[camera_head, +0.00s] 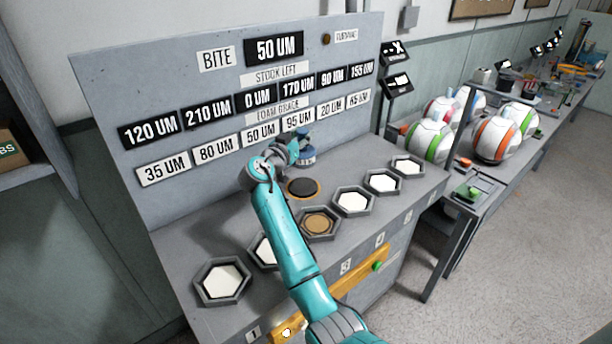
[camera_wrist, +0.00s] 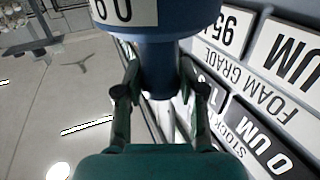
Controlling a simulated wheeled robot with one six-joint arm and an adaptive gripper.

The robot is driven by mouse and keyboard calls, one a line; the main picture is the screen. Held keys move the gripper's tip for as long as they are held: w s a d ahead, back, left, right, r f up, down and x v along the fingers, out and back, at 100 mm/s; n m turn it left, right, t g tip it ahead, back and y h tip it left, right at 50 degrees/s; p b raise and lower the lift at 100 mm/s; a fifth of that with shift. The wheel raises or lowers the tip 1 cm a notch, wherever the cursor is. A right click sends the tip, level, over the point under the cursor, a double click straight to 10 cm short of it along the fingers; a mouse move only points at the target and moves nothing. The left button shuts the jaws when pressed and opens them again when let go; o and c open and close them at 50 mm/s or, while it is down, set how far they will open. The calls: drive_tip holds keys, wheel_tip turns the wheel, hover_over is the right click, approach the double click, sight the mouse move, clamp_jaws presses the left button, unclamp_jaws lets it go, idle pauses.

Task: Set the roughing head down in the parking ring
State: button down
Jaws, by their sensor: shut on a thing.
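My gripper (camera_head: 292,150) is shut on the roughing head (camera_head: 307,156), a blue cylinder with a white band. In the wrist view, both fingers (camera_wrist: 160,92) close on the narrow neck of the blue head (camera_wrist: 160,52), and its white label carries dark digits. The head is held near the back panel, above the bench; its exact height is hard to tell. A dark round spot with a thin orange rim, seemingly the parking ring (camera_head: 303,188), lies on the bench below and in front of it. It looks empty.
Several hexagonal trays with white pads (camera_head: 222,281) line the bench, and one holds a brown pad (camera_head: 318,223). My arm covers part of the row. The panel behind bears number signs (camera_head: 274,48). Striped balls (camera_head: 496,138) sit on the bench at right.

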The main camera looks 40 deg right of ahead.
sight(302, 162)
drive_tip(key=shift+f, duration=4.65)
drive_tip(key=shift+f, duration=0.1)
drive_tip(key=c, duration=0.7)
unclamp_jaws()
drive_tip(key=shift+f, duration=0.15)
drive_tip(key=shift+r, duration=0.2)
drive_tip(key=v, duration=0.7)
drive_tip(key=shift+s+a, duration=0.15)
drive_tip(key=shift+a, duration=0.1)
